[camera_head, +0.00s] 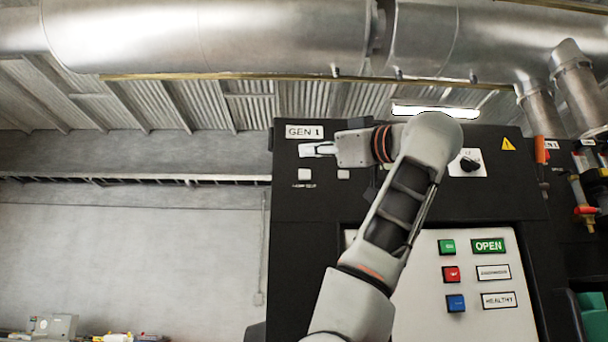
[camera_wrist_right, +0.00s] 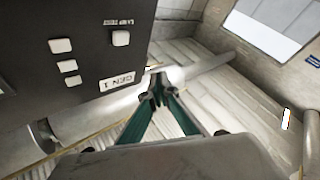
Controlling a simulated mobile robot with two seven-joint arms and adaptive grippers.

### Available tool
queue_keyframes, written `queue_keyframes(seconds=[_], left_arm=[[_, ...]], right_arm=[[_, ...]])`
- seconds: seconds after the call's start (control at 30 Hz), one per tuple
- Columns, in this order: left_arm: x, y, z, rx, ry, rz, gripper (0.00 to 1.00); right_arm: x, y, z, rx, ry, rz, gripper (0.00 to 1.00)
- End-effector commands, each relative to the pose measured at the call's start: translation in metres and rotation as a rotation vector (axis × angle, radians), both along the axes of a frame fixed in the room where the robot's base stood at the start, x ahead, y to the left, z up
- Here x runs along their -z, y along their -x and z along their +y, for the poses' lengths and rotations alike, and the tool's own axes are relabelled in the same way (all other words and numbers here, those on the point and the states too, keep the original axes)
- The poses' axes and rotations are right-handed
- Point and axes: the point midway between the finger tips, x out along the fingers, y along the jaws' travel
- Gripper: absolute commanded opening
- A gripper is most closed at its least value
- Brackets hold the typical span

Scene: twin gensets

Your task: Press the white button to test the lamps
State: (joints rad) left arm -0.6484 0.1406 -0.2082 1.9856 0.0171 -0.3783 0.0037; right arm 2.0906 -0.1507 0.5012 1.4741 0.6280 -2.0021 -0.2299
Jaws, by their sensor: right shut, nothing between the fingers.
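The white button (camera_head: 304,174) is a small square on the black GEN 1 panel, below the GEN 1 plate, with a small hard-to-read label under it. It also shows in the right wrist view (camera_wrist_right: 121,38). My right gripper (camera_head: 306,149) is shut and empty. It points left across the panel, just above the button in the head view. In the right wrist view its fingertips (camera_wrist_right: 157,92) show beyond the panel's edge, apart from the button. How far the tips stand off the panel is hard to tell. My left gripper is not in view.
Another pale square (camera_head: 343,174) sits right of the button. The GEN 1 plate (camera_head: 304,132) is above. A black rotary switch (camera_head: 469,163) and green, red and blue buttons (camera_head: 451,274) lie right of my arm. Open room lies left of the panel; a large pipe (camera_head: 205,35) runs overhead.

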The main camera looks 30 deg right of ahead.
Motion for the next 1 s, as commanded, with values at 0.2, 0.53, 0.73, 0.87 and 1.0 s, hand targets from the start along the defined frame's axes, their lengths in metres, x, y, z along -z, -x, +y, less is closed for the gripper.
queue_keyframes(seconds=[0.2,0.53,0.73,0.87,1.0], left_arm=[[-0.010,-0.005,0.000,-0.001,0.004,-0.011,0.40],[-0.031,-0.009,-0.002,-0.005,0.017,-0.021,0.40],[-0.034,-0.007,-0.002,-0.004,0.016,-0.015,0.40],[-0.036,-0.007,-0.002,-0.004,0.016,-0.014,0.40],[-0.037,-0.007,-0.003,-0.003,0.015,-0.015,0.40]], right_arm=[[-0.002,-0.012,-0.008,0.000,-0.001,0.001,0.00],[-0.003,-0.049,-0.031,0.001,-0.001,0.002,0.00],[-0.002,-0.067,-0.041,0.000,0.000,0.001,0.00],[0.000,-0.073,-0.045,0.000,-0.001,0.001,0.00],[0.000,-0.075,-0.046,0.000,0.000,0.001,0.00]])
